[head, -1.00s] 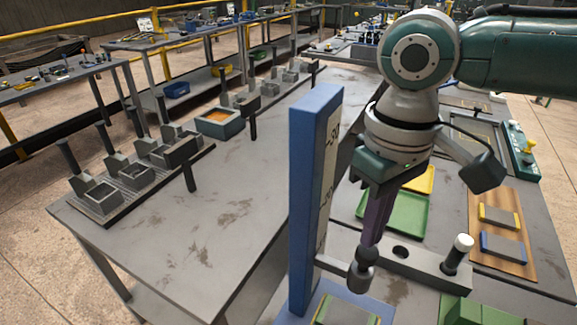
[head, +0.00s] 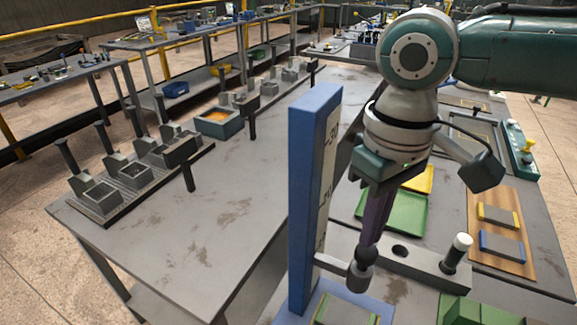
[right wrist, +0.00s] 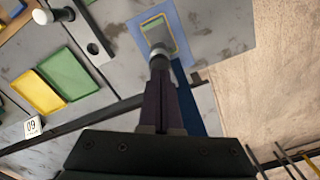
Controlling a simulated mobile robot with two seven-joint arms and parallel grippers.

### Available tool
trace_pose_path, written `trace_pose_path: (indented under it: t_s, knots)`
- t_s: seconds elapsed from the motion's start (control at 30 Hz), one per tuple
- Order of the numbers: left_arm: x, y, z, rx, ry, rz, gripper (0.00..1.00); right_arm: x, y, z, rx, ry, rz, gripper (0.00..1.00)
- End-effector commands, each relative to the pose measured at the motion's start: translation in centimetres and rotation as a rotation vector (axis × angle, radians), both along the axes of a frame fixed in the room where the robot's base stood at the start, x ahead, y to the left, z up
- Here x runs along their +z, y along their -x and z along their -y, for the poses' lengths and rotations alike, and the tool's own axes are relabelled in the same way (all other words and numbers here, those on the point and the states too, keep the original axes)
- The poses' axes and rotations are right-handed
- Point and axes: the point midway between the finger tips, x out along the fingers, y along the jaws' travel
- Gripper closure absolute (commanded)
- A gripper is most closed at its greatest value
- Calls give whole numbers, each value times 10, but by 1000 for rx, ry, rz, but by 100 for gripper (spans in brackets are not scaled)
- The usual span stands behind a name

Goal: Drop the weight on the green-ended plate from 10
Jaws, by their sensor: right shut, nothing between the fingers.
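My right gripper (head: 370,240) points down with its purple fingers together, directly above the dark round knob (head: 368,257) of the weight. Its tips meet or nearly meet the knob. The weight's grey body (head: 359,279) is at the end of a short grey arm (head: 331,264) on the blue scale column (head: 304,200). The weight (right wrist: 160,52) also shows beyond the fingertips in the right wrist view. Below it is a green-ended plate (head: 333,312) on a blue base. The plate's middle is partly hidden in the wrist view. My left gripper is out of view.
A grey block (head: 425,268) with a hole and a white-topped dark post (head: 459,250) stands right of the weight. Green (head: 410,222) and yellow (head: 419,180) trays lie behind. A wooden board (head: 503,262) holds yellow-ended and blue-ended plates. The left table's middle is clear.

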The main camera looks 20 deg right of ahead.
Motion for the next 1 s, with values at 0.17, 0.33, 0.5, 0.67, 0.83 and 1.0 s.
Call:
trace_pose_path:
  t_s: [0.17,0.33,0.5,0.67,0.83,1.0]
  knots:
    - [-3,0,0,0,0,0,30,-4,0,0,0,0,-1,100]
    - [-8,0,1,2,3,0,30,-15,0,0,0,-1,-1,100]
    - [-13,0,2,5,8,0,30,-25,0,0,0,0,-1,100]
    - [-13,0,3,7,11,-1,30,-26,0,0,0,0,0,100]
    - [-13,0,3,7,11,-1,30,-26,0,0,0,0,0,100]
    - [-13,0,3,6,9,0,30,-26,0,0,0,0,0,100]
